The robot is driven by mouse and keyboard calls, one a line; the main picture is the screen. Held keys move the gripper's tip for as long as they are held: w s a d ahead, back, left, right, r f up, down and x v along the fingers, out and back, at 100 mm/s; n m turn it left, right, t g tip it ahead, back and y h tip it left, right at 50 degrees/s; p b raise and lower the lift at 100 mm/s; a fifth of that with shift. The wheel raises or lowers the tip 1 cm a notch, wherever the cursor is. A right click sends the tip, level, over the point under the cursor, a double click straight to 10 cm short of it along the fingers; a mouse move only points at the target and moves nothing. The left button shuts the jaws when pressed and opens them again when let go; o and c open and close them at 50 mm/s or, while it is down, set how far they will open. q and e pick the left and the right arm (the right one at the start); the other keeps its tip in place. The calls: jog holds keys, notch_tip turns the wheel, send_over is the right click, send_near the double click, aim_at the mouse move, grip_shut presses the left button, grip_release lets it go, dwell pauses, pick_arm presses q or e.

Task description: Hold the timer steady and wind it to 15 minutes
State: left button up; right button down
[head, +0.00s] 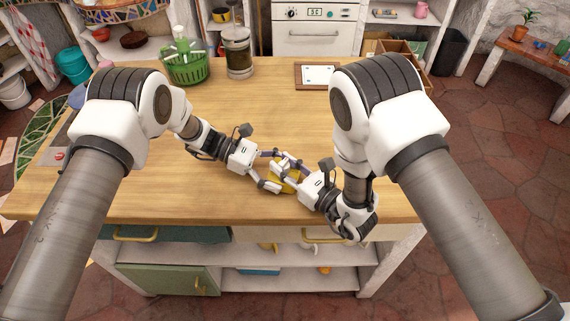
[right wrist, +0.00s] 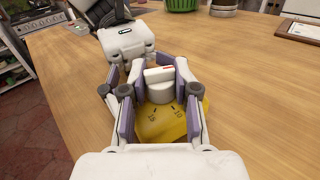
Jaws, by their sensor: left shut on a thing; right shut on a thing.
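The timer is a yellow block, seen in the head view (head: 291,184) and in the right wrist view (right wrist: 163,127), on the wooden counter. The fingers of both grippers crowd close together.
The wooden counter (head: 230,105) is clear around the timer. A green basket (head: 185,67), a glass jar (head: 238,52) and a framed white board (head: 317,76) stand at its far side. The counter's front edge lies just nearer than the grippers.

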jog(key=shift+m+t+h, duration=0.3)
jog(key=shift+t+h, duration=0.1)
jog(key=shift+h, duration=0.1)
jog(key=c, duration=0.9)
grip_release()
jog(key=shift+d, duration=0.1)
jog(key=shift+o, duration=0.2)
jog(key=v, duration=1.2)
jog(key=shift+w, duration=0.1)
jog(key=shift+w, duration=0.1)
